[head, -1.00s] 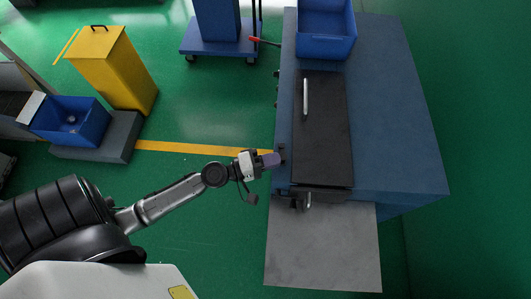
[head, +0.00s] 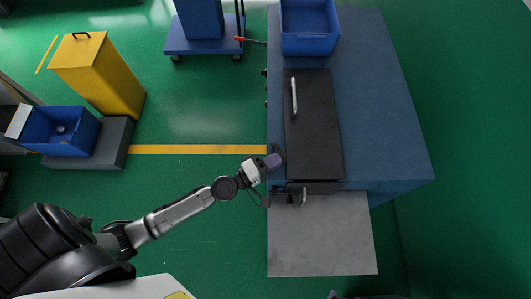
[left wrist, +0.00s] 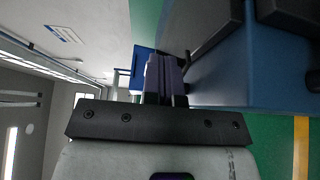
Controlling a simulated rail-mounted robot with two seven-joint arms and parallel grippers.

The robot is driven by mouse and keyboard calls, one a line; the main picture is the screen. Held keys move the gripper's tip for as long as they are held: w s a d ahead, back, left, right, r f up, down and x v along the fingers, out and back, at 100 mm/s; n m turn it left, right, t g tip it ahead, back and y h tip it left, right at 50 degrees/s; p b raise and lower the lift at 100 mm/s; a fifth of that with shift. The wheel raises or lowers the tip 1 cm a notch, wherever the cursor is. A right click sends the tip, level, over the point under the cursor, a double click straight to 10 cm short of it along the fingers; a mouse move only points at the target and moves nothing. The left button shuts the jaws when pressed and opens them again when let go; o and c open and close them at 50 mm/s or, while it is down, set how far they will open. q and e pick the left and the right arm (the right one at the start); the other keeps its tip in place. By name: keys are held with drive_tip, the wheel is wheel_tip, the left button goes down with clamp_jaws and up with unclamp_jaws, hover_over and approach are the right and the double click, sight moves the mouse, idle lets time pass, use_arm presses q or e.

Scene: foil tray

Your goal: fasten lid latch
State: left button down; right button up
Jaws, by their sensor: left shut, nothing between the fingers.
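A black lid (head: 315,135) with a silver bar handle (head: 294,96) lies flat and looks closed on the blue cabinet (head: 385,110). Dark latch-like hardware with a small silver bar (head: 304,196) sits at the lid's near end; whether it is fastened I cannot tell. My left gripper (head: 276,160) is shut and empty beside the lid's left long edge, near its front corner. Its purple fingers (left wrist: 165,75) point at the blue cabinet side in the left wrist view; contact cannot be told.
A grey plate (head: 322,240) extends from the cabinet's near end. A blue bin (head: 310,35) stands on the cabinet's far end. The yellow bin (head: 100,75) and floor at left are well clear.

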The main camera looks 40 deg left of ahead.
use_arm(q)
drive_tip(key=shift+w+d+n+y, duration=0.1)
drive_tip(key=shift+n+y, duration=0.2)
drive_tip(key=shift+y, duration=0.2)
drive_tip(key=shift+d+t+p, duration=0.1)
drive_tip(key=shift+t+p, duration=0.2)
drive_tip(key=shift+w+r+n+y+p, duration=0.1)
drive_tip(key=shift+n+y+p, duration=0.35)
drive_tip(key=shift+n+y, duration=0.4)
drive_tip(key=shift+w+d+n+t+y+p, duration=0.1)
drive_tip(key=shift+d+n+t+y+p, duration=0.15)
drive_tip(key=shift+y, duration=0.4)
drive_tip(key=shift+d+n+t+y+p, duration=0.15)
drive_tip(key=shift+n+y+p, duration=0.15)
drive_tip(key=shift+y, duration=0.3)
drive_tip(key=shift+w+n+y+p, duration=0.2)
drive_tip(key=shift+n+y+p, duration=0.5)
drive_tip(key=shift+y, duration=0.6)
drive_tip(key=shift+d+n+y, duration=0.1)
drive_tip(key=shift+n+y, duration=0.3)
drive_tip(key=shift+y, duration=0.3)
